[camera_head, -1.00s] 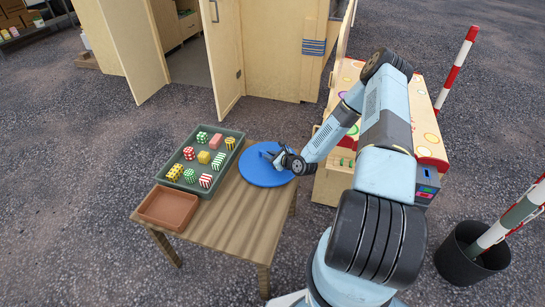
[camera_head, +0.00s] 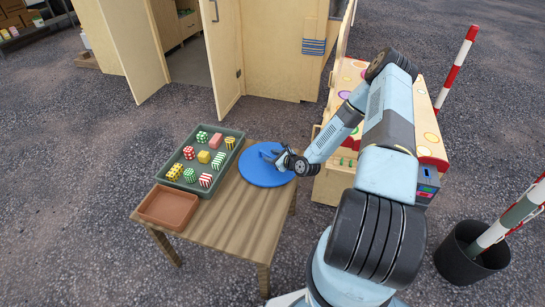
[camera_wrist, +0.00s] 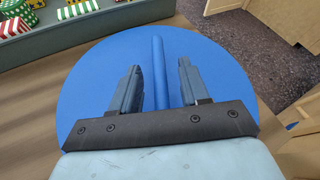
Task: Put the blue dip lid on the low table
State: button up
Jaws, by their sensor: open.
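The blue dip lid (camera_head: 262,176), a flat round disc, lies on the low wooden table (camera_head: 232,225) at its back right part. In the wrist view the lid (camera_wrist: 90,95) has a raised blue bar handle (camera_wrist: 159,60) across its middle. My gripper (camera_head: 272,157) is over the lid. In the wrist view its two fingers (camera_wrist: 160,82) stand apart, one on each side of the handle, with a gap on both sides. The lower part of the lid is hidden behind the gripper's palm there.
A grey-green tray (camera_head: 160,179) of several colourful striped and dotted sweets boxes stands left of the lid. A brown empty tray (camera_head: 168,207) sits at the table's front left. The table's front middle is bare. A spotted cart (camera_head: 432,125) stands close to the right.

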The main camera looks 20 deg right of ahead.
jog(key=v, duration=1)
jog(key=shift+s, duration=0.15)
jog(key=shift+d+r+n+g, duration=0.3)
jog(key=shift+r+n, duration=0.15)
jog(key=shift+n, duration=0.05)
jog(key=d+r+n+g+h, duration=0.25)
jog(key=r+n, duration=0.45)
jog(key=r, duration=0.4)
jog(key=d+r+n+g+h, duration=0.2)
jog(key=r+n+h, duration=0.2)
jog(key=r+n, duration=0.55)
jog(key=s+a+r+n+h, duration=0.1)
jog(key=s+r, duration=0.3)
jog(key=r, duration=0.5)
jog(key=s+a+r+n+h, duration=0.1)
jog(key=s+a+r, duration=0.15)
jog(key=r, duration=0.65)
jog(key=s+a+r+n, duration=0.2)
jog(key=s+r, duration=0.3)
jog(key=s, duration=0.3)
jog(key=s+a+r+n+y, duration=0.1)
jog(key=s+a+r+n, duration=0.1)
jog(key=s+r, duration=0.3)
jog(key=s+a+r+n+g+y, duration=0.1)
jog(key=s+a+r+n, duration=0.2)
jog(key=s, duration=0.8)
notch_tip(320, 180, up, 2)
jog(key=shift+s+r+n, duration=0.1)
jog(key=shift+s+n, duration=0.25)
jog(key=shift+n, duration=0.3)
